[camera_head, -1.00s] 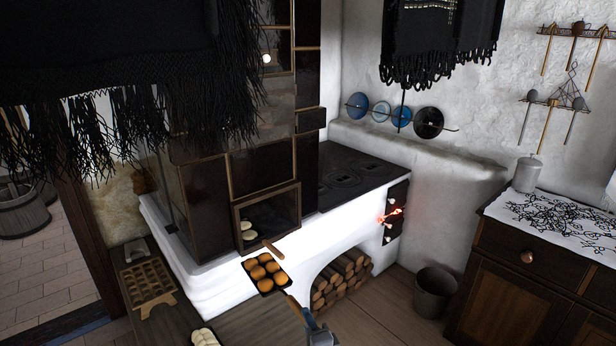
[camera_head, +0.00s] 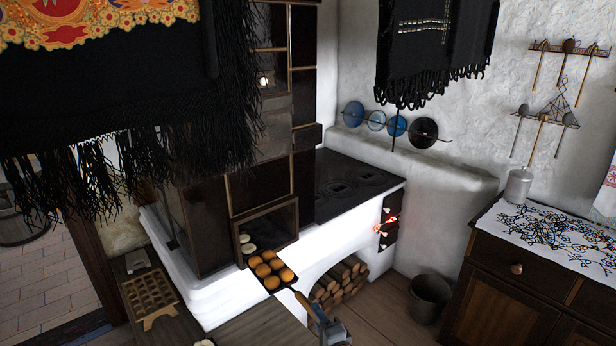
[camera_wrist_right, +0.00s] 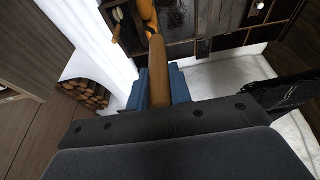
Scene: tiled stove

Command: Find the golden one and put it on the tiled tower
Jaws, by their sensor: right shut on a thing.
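My right gripper (camera_head: 318,322) is shut on the wooden handle (camera_head: 305,303) of a dark pan. The handle also shows between the blue fingers in the right wrist view (camera_wrist_right: 158,78). The pan carries several golden-brown buns (camera_head: 268,268) and is held in front of the oven opening. Part of the buns shows at the top of the wrist view (camera_wrist_right: 146,14). Pale buns (camera_head: 246,243) sit at the oven mouth, partly hidden by the golden ones. The dark tiled tower (camera_head: 258,185) rises above a white base. My left gripper is not in view.
A dark fringed cloth (camera_head: 110,85) hangs in front of the tower's upper part. The stove top (camera_head: 350,182) lies to the right, with a glowing firebox door (camera_head: 389,222). A wooden moulded board (camera_head: 150,295) lies at left. A bucket (camera_head: 430,297) stands on the floor.

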